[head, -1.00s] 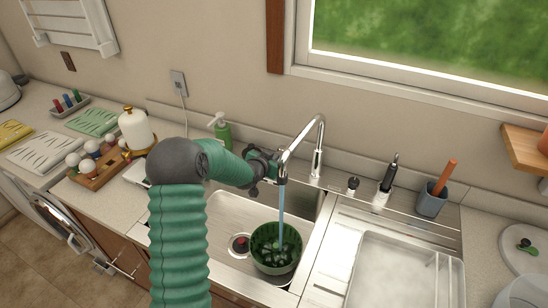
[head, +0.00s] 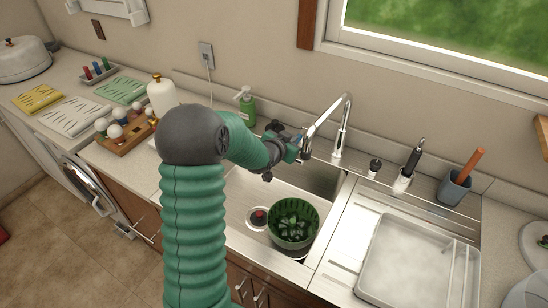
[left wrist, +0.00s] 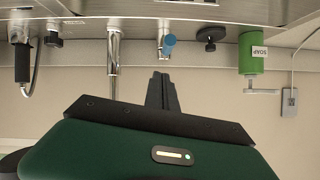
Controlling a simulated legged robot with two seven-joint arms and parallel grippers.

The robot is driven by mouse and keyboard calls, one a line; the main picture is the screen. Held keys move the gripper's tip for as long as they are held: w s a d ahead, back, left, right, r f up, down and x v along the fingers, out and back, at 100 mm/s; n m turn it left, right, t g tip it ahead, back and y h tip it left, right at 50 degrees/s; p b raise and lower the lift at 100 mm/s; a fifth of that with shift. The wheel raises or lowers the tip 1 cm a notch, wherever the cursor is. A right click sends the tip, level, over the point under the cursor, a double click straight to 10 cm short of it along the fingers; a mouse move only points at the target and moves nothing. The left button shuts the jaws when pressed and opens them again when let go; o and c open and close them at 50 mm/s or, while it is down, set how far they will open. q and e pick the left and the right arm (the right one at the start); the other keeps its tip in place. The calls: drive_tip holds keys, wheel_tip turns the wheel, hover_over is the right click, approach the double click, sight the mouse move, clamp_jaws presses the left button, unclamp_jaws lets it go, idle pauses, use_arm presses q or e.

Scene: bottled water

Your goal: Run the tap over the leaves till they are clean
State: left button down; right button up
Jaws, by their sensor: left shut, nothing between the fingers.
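The leaves (head: 291,226) lie in a green bowl (head: 312,234) standing in the sink basin near the drain. The tap (head: 345,125) arches over the basin, and no water stream shows below its spout. My left gripper (head: 299,147) is beside the spout end, above the basin. Its dark fingers (left wrist: 161,92) are together with nothing between them in the left wrist view. Whether they touch the tap is unclear. The tap post (left wrist: 113,45) and a small blue-tipped fitting (left wrist: 168,42) show upside down in the left wrist view. My right gripper is out of view.
A green soap bottle (head: 246,106) stands behind the basin. A grey cup (head: 454,188) and a brush holder (head: 402,183) stand on the back ledge. A pale tray (head: 372,283) fills the right side.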

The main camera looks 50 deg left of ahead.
use_arm(q)
drive_tip(key=s+f+v, duration=0.1)
drive_tip(key=f+v, duration=0.2)
drive_tip(key=v, duration=0.9)
drive_tip(key=s+d+f+g+h, duration=0.1)
drive_tip(key=s+d+f+g, duration=0.2)
drive_tip(key=d, duration=0.5)
drive_tip(key=s+d+f+m+g+h, duration=0.1)
drive_tip(key=s+d+f+g+h, duration=0.1)
drive_tip(key=d, duration=0.7)
drive_tip(key=s+d+f+g+h, duration=0.1)
drive_tip(key=s+d+f+g, duration=0.3)
drive_tip(key=d, duration=0.5)
drive_tip(key=shift+s+d+f+m+h, duration=0.1)
drive_tip(key=shift+s+m+h, duration=0.05)
drive_tip(key=shift+s, duration=0.25)
drive_tip(key=shift+s+d+f+m+h, duration=0.1)
drive_tip(key=shift+s+f+m+h, duration=0.05)
drive_tip(key=shift+s, duration=0.2)
drive_tip(key=shift+a, duration=0.2)
drive_tip(key=shift+w+a+f, duration=0.1)
drive_tip(key=shift+a, duration=0.1)
drive_tip(key=shift+d, duration=0.2)
drive_tip(key=shift+a, duration=0.15)
